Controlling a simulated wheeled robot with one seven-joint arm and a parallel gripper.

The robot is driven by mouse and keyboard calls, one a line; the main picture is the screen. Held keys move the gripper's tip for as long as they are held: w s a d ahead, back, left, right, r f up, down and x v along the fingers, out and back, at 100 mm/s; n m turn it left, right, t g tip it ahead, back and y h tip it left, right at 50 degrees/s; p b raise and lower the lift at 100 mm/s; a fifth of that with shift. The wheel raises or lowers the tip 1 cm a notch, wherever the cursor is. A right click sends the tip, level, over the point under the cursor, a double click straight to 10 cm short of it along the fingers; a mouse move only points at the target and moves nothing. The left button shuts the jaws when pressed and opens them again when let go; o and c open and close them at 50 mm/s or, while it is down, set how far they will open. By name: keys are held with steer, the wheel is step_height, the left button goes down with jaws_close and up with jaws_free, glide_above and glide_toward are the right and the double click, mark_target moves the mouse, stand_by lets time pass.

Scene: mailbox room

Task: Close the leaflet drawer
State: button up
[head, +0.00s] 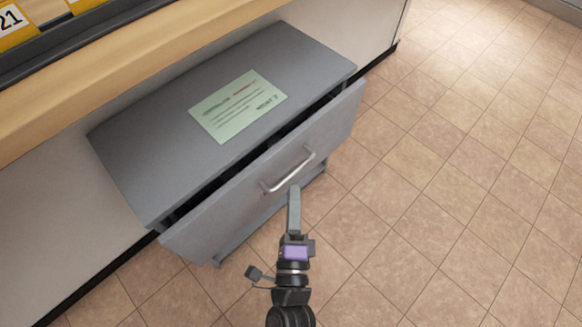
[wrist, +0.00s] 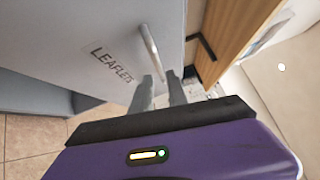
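The leaflet drawer (head: 265,180) is the front of a low grey cabinet (head: 170,150). It stands partly pulled out, with a dark gap along its top. Its silver bar handle (head: 288,170) is on the front face. In the wrist view the drawer front (wrist: 100,40) carries the word LEAFLETS, and the handle (wrist: 150,50) runs down toward my fingertips. My gripper (head: 294,190) is in front of the drawer, close to the handle. In the wrist view my gripper (wrist: 159,78) has a small gap between its fingers and nothing visible held. I cannot tell whether it touches the drawer.
A green printed sheet (head: 238,105) lies on the cabinet top. A wooden counter (head: 130,75) runs above and behind the cabinet. The tiled floor (head: 450,200) is clear to the right and in front.

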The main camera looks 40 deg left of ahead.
mark_target(294, 171)
steer(key=x, duration=0.6)
steer(key=shift+w+a+b, duration=0.2)
steer(key=shift+w+b, duration=0.05)
steer(key=shift+b, duration=0.05)
jaws_close()
stand_by(1.1)
